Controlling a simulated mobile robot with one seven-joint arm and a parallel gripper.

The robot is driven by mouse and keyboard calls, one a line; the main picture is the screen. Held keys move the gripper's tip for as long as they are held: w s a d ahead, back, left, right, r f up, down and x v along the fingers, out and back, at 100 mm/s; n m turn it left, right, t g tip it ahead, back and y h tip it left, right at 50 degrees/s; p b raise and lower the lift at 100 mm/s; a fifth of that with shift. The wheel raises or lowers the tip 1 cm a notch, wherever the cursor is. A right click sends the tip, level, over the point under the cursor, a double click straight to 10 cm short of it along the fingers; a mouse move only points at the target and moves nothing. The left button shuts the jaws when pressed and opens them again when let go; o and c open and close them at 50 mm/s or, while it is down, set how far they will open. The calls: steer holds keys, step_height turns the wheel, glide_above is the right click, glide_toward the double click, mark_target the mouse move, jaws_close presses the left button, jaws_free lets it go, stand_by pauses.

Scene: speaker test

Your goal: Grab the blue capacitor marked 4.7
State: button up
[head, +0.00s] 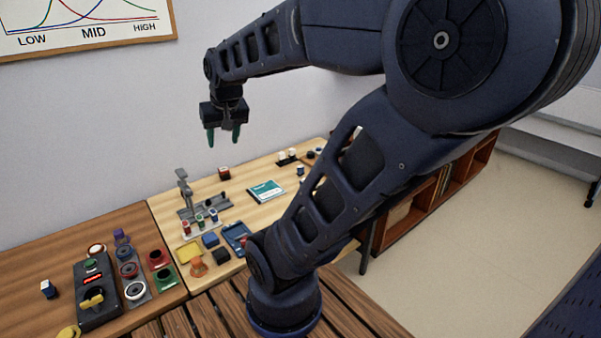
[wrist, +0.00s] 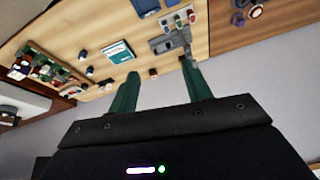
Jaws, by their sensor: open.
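No marking of 4.7 is legible in either view, so I cannot tell which part is the capacitor. A small blue and white part (head: 47,288) lies on the brown table at the far left. Another small blue part with a pale top (head: 301,170) stands on the light wooden table near my arm. A rack (head: 205,228) on the light table holds small red, green and blue parts; it also shows at the top of the wrist view (wrist: 178,22). My gripper (head: 223,137) is open and empty, high above the light table, with both green fingers in the wrist view (wrist: 160,88).
A black control box (head: 92,295) with a yellow knob and several round parts stand on the brown table. A teal-white box (head: 266,191), a grey stand (head: 184,190) and a blue tray (head: 236,236) are on the light table. My arm hides some of that table's right side.

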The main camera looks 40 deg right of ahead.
steer(key=w+d+f+m, duration=0.2)
steer(key=w+d, duration=0.2)
steer(key=w, duration=0.2)
steer(key=w+d+f+m, duration=0.2)
steer(key=w+d+m, duration=0.15)
steer(key=w, duration=0.25)
steer(key=m+g+h, duration=0.4)
steer(key=m+h, duration=0.1)
steer(key=m, duration=0.6)
glide_above(300, 167)
steer(key=a, duration=0.2)
step_height(300, 167, down, 28)
steer(key=r, duration=0.1)
steer(key=shift+n+y, duration=0.25)
steer(key=shift+y, duration=0.05)
steer(key=x, duration=1)
steer(key=shift+a+f, duration=0.25)
steer(key=shift+c, duration=0.4)
steer(key=c, duration=1)
